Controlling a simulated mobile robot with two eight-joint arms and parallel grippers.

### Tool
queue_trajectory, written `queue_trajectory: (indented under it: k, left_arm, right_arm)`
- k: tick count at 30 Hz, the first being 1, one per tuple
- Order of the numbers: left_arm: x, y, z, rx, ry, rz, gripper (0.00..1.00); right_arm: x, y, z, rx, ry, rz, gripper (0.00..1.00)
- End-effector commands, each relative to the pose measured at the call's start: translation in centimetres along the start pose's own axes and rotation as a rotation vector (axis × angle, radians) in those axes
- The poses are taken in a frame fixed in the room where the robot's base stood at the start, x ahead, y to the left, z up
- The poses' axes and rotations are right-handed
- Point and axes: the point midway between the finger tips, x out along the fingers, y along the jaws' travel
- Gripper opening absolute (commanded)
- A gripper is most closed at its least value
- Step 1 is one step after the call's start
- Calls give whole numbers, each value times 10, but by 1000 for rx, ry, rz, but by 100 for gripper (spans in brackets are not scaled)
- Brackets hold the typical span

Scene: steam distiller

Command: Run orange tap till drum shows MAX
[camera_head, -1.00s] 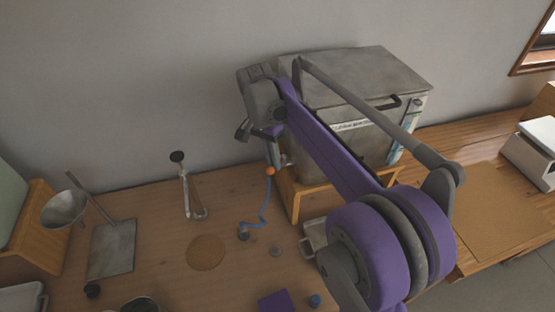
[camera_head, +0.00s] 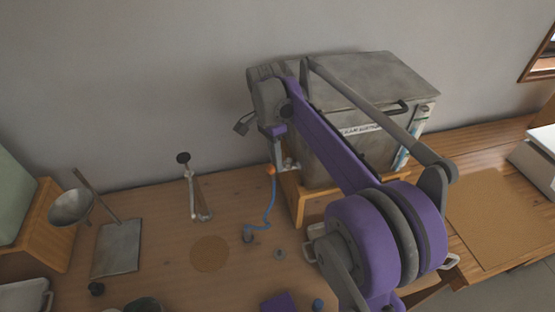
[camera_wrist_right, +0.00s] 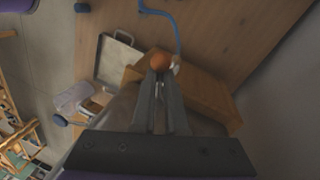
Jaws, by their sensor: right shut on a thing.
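The orange tap knob (camera_head: 271,169) is at the front left corner of the grey metal drum (camera_head: 395,75), near a blue hose (camera_head: 267,210). My right gripper (camera_head: 281,158) reaches down beside the drum's left side. In the right wrist view its fingers (camera_wrist_right: 160,75) are closed together on the orange knob (camera_wrist_right: 160,61). The drum stands on a wooden stand (camera_head: 299,200). A blue-and-white strip shows on the drum's right side, but no level or MAX mark is readable. My right arm covers much of the drum's front. My left gripper is not in view.
A metal funnel (camera_head: 71,207), a grey plate (camera_head: 117,248), a black-topped metal stand (camera_head: 192,185) and a round cork mat (camera_head: 210,254) are on the table to the left. A cork board (camera_head: 495,220) and a white device (camera_head: 535,160) are on the right.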

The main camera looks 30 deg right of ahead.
Motion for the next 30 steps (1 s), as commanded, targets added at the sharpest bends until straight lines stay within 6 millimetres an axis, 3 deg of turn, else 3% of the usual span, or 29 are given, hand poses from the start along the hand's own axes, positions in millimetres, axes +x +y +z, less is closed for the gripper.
queue_trajectory:
  k: [2,3,7,19,30]
  left_arm:
    - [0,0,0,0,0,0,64]
    - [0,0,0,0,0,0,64]
    - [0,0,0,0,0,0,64]
    - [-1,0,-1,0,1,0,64]
    - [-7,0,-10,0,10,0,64]
  right_arm:
    - [0,-1,6,-8,-11,-1,0]
    - [0,-1,6,-8,-11,-1,13]
    - [0,-1,6,-8,-12,-2,35]
    - [-8,-1,3,-4,-7,-3,35]
    - [-79,-1,5,-6,-7,-4,35]
